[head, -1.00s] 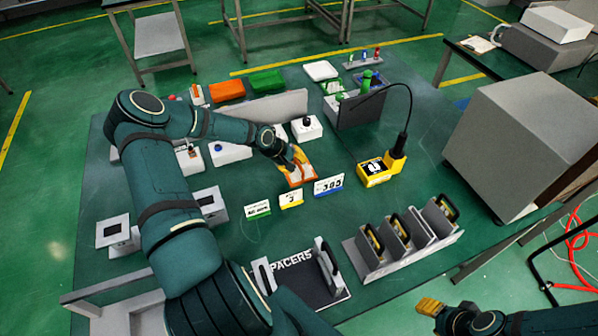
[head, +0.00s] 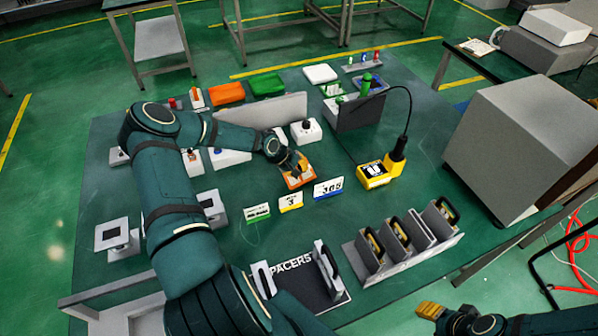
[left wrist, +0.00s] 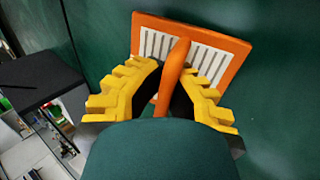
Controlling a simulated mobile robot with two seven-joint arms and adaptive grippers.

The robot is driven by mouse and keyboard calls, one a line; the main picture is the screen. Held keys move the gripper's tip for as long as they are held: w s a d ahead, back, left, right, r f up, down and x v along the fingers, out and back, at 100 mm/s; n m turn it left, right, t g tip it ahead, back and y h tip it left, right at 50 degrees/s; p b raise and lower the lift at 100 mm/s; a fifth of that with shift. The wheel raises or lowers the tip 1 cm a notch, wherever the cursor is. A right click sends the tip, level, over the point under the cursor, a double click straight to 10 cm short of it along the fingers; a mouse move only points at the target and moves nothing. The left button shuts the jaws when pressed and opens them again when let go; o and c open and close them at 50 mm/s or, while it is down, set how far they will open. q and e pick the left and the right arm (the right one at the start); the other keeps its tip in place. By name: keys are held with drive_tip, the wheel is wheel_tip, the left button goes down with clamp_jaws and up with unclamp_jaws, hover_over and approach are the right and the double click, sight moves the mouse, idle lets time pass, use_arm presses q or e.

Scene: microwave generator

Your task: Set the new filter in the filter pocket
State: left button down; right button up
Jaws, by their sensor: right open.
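An orange-framed filter (left wrist: 228,47) with a pale slatted face and an upright orange handle fills the upper part of the left wrist view. In the head view the filter (head: 298,183) lies on the green bench, behind the small number signs. My left gripper (head: 300,167) is over it. In the left wrist view the yellow fingers (left wrist: 172,72) straddle the handle, one on each side; whether both press on it is unclear. My right gripper (head: 430,309) is open and empty at the bottom right. I cannot make out which part is the filter pocket.
Number signs (head: 328,188) stand close in front of the filter. A yellow device (head: 374,174) with a black cable is to its right. A grey rack (head: 410,250) and the spacers tray (head: 310,290) stand nearer. A grey partition (head: 265,112) is behind.

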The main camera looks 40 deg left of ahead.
use_arm(q)
wheel_tip(320, 180, up, 18)
drive_tip(key=p, duration=0.1)
idle(0.5)
drive_tip(key=shift+s, duration=0.1)
